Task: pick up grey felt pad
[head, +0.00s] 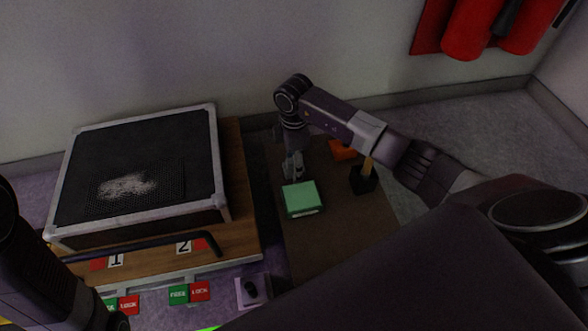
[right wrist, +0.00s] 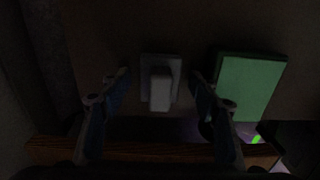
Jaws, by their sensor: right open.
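The grey felt pad (right wrist: 161,64) appears in the right wrist view as a flat grey rectangle with a paler raised block on it, lying on the brown surface. My right gripper (right wrist: 158,82) is open, with one finger on each side of the pad and a gap on both sides. In the head view my right gripper (head: 293,166) points down just behind the green box, and the pad cannot be made out clearly there. My left arm shows at the left edge of the head view, but its fingers cannot be seen.
A green box (head: 303,198) stands close to my right gripper, also in the right wrist view (right wrist: 248,86). A black holder (head: 363,180) and an orange block (head: 342,149) lie to the right. A framed mesh case (head: 215,160) and a black bent bar (head: 150,244) are left.

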